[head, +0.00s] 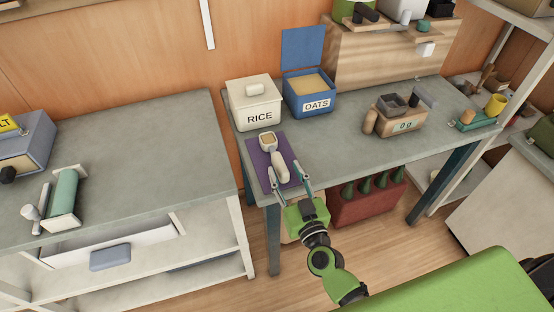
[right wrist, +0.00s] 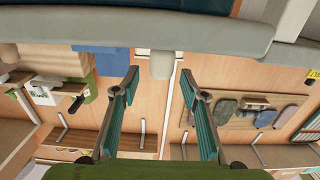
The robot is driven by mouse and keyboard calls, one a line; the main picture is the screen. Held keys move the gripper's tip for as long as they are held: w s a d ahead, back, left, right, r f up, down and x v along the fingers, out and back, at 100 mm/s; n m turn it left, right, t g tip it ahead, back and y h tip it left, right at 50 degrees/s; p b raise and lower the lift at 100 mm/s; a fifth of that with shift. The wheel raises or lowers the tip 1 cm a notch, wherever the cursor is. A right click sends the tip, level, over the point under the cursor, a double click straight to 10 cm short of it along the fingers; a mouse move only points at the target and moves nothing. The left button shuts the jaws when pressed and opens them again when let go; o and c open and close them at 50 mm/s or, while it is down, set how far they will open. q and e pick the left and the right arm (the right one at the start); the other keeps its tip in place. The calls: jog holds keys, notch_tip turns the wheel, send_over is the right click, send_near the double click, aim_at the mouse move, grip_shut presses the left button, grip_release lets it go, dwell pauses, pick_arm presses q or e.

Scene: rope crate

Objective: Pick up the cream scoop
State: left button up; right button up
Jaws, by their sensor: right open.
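The cream scoop (head: 280,167) lies on a purple mat (head: 257,161) at the front left of the grey table. Its square cup points to the back and its rounded handle towards me. My right gripper (head: 286,168) is open, with one finger on each side of the handle's near end. The right wrist view shows the two teal-padded fingers (right wrist: 160,78) wide apart. A pale rounded end, apparently the scoop's handle (right wrist: 162,65), shows between their tips. Nothing is gripped. My left gripper is in neither view.
A cream RICE box (head: 259,117) with its lid on and an open blue OATS box (head: 309,103) stand behind the mat. A scale (head: 405,125) stands to the right. Between them the grey table (head: 336,140) is clear. Another bench (head: 120,150) is at the left.

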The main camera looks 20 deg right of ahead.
aim_at(280, 162)
jog(key=w, duration=0.5)
jog(key=shift+a+f, duration=0.15)
jog(key=shift+f, duration=0.05)
jog(key=shift+s, duration=0.1)
grip_shut()
jog(key=shift+r, duration=0.1)
jog(key=shift+r+p, duration=0.5)
jog(key=shift+r, duration=0.1)
notch_tip(280, 162, up, 3)
jog(key=shift+s+f+p, duration=0.1)
jog(key=shift+f+p, duration=0.1)
jog(key=shift+p, duration=0.65)
jog(key=s+d+r+p, duration=0.1)
jog(key=s+d+r, duration=0.7)
jog(key=s+r, duration=0.1)
jog(key=shift+s+d, duration=0.4)
jog(key=shift+s, duration=0.5)
